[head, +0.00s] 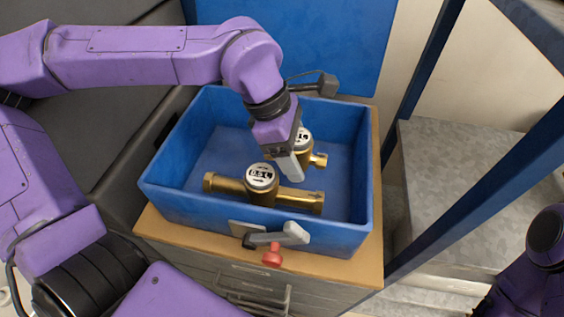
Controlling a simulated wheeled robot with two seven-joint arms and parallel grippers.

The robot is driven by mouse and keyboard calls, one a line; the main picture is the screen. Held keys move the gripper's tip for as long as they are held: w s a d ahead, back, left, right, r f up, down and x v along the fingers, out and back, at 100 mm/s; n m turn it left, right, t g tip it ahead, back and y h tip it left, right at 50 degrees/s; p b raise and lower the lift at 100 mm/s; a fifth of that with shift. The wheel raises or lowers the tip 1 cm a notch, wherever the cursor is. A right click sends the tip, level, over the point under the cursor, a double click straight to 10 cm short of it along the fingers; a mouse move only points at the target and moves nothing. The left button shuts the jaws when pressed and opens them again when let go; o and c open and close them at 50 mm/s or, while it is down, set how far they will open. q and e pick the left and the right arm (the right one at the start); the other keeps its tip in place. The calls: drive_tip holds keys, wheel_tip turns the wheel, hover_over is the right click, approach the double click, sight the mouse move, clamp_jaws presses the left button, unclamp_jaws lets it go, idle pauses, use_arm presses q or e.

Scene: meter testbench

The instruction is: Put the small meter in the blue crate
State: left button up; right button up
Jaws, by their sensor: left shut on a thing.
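The blue crate (160,198) stands open on a wooden-topped cabinet in the head view. My left gripper (291,164) reaches down into it and is shut on the small brass meter (303,150). That meter has a white round face and is partly hidden behind the gripper. I cannot tell whether it touches the crate floor. A longer brass meter (262,188) with a white face marked 0.5 L lies in the crate, in front of the gripper. My right gripper is out of view; only part of my right arm shows at the lower right edge.
The cabinet's wooden top (190,240) shows around the crate. A grey lever with a red knob (272,256) is at the crate's front. A blue panel (330,45) rises behind. A blue post (470,215) and a grey metal surface (460,160) are to the right.

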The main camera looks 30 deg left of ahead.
use_arm(q)
drive_tip(key=w+a+f+p, duration=0.2)
drive_tip(key=w+a+f, duration=0.2)
drive_tip(key=w+a+f+p, duration=0.1)
drive_tip(key=w+a+f, duration=0.3)
drive_tip(key=shift+w+a+p, duration=0.25)
drive_tip(key=shift+w+p, duration=0.1)
drive_tip(key=shift+w+a+f, duration=0.15)
drive_tip(key=shift+a+f, duration=0.05)
drive_tip(key=shift+f, duration=0.1)
drive_tip(key=f, duration=0.3)
drive_tip(key=shift+w+a+f+p, duration=0.25)
drive_tip(key=shift+w+f+p, duration=0.05)
drive_tip(key=shift+w+f, duration=0.05)
drive_tip(key=shift+f, duration=0.25)
drive_tip(key=o, duration=1.4)
drive_tip(key=shift+f, duration=0.15)
